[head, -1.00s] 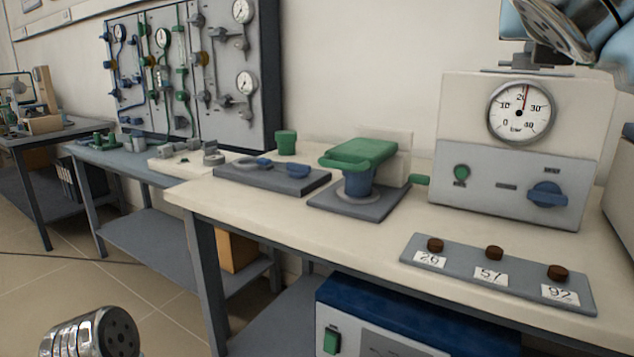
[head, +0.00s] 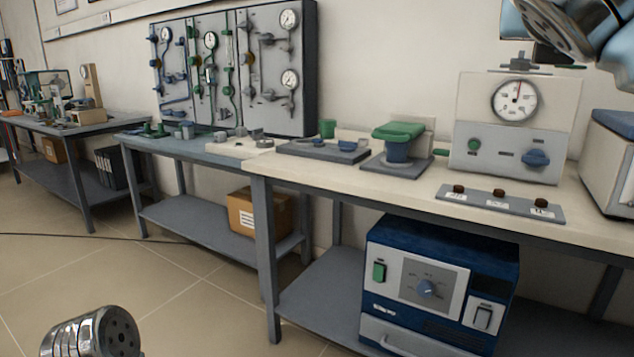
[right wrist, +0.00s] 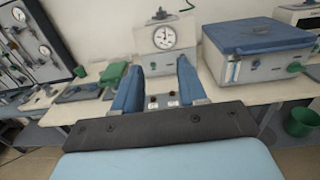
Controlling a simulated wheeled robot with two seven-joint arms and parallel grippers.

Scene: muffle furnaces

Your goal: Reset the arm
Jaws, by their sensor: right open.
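My right arm comes in at the top right of the head view, where its gripper (head: 522,52) shows only in part, dark and raised in front of the wall above the gauge box (head: 512,130). In the right wrist view the right gripper (right wrist: 160,75) has two blue fingers spread apart with nothing between them. Beyond them stand the gauge box and the plate with brown knobs (right wrist: 163,101). Of my left arm, only a round metal part shows at the bottom left of the head view; the left gripper is not visible.
The bench (head: 330,172) carries a green-topped press (head: 398,143) and a numbered plate (head: 500,203). A blue furnace (head: 440,280) sits on the shelf below. A valve panel (head: 235,70) is behind. A blue-lidded furnace (right wrist: 257,50) and green bin (right wrist: 299,121) are right.

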